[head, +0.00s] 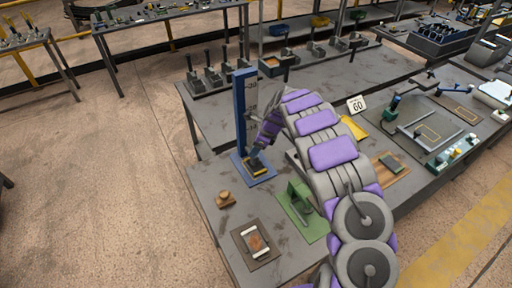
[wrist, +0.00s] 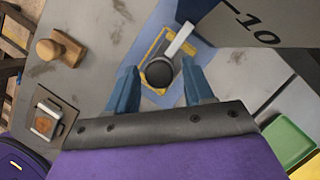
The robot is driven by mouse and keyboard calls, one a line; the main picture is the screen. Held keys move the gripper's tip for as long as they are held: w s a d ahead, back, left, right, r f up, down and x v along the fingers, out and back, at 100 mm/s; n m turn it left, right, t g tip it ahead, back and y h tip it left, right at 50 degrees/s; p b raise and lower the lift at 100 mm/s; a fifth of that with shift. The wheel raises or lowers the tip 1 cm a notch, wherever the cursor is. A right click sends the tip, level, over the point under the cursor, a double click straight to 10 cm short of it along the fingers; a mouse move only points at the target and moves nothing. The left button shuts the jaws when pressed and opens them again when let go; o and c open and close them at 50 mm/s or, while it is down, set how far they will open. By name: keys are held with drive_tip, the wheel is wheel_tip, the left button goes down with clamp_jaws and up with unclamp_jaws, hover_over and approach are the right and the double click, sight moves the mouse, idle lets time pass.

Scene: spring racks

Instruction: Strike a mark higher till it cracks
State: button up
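A tall blue post (head: 240,110) with a marked scale stands on a blue base (head: 238,165) on the near grey bench. In the wrist view its panel (wrist: 262,22) shows the number 10. A round black knob (wrist: 159,73) with a pale grey bar (wrist: 179,40) beside it sits over the yellow-outlined base. My gripper (head: 258,158) reaches down close to the post's base. In the wrist view my gripper's blue fingers (wrist: 160,80) are spread, with the knob between the tips and gaps on both sides. Whether the knob is level with the tips is unclear.
A wooden piece (head: 224,199), a plate with white bars (head: 257,245) and a green stand (head: 301,199) occupy the bench front. A sign reading 60 (head: 357,104) stands right of my arm. Several dark lever devices (head: 212,76) line the back edge.

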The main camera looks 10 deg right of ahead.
clamp_jaws()
drive_tip(key=shift+r, duration=0.15)
idle(0.4)
drive_tip(key=shift+a+r+p, duration=0.1)
drive_tip(key=shift+r+p, duration=0.55)
drive_tip(key=shift+p, duration=0.2)
wheel_tip(320, 180, up, 28)
drive_tip(key=p, duration=1.8)
drive_tip(key=shift+r+p, duration=0.25)
drive_tip(key=shift+p, duration=0.05)
drive_tip(key=shift+o, duration=0.7)
unclamp_jaws()
